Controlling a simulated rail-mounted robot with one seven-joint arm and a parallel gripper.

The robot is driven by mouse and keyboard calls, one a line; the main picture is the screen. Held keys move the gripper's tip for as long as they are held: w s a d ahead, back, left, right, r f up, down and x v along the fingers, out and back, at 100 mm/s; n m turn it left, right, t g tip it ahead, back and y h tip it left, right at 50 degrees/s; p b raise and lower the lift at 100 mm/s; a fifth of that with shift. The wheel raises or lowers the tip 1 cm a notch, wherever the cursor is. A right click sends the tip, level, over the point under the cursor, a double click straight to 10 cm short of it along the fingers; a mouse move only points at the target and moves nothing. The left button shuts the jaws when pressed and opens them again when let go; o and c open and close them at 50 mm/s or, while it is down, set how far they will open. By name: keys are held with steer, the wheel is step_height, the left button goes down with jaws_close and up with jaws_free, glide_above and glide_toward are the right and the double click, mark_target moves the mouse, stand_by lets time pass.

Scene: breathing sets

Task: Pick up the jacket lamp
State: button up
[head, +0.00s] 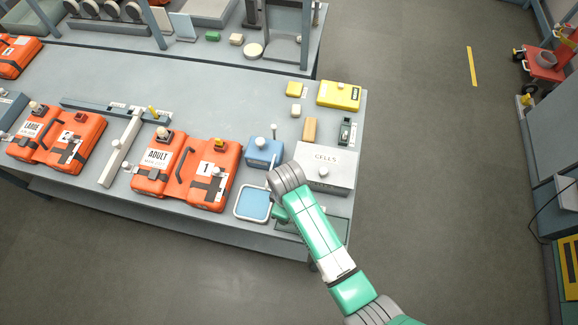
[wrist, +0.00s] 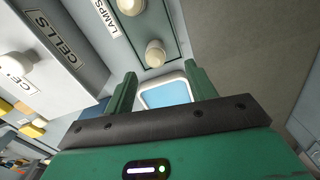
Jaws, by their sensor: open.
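A lamp (wrist: 155,54), small and round with a cream-white dome, stands on a dark green tray (wrist: 172,20) labelled LAMPS in the wrist view. A second similar lamp (wrist: 130,4) stands on the same tray at the top edge. My gripper (wrist: 160,88) is open and empty; the nearer lamp shows just beyond the gap between its two green fingers, apart from them. In the head view my gripper (head: 279,212) is low over the table's front edge, mostly hidden by my wrist. The green tray (head: 337,228) is partly behind my arm there, and its lamps are hidden.
A blue-bottomed tray with a pale rim (head: 238,214) lies left of my gripper. Orange jackets (head: 208,190) lie left.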

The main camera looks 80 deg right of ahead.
steer(key=shift+f, duration=1.4)
steer(key=f, duration=0.5)
steer(key=shift+d+b, duration=0.35)
steer(key=c, duration=1.1)
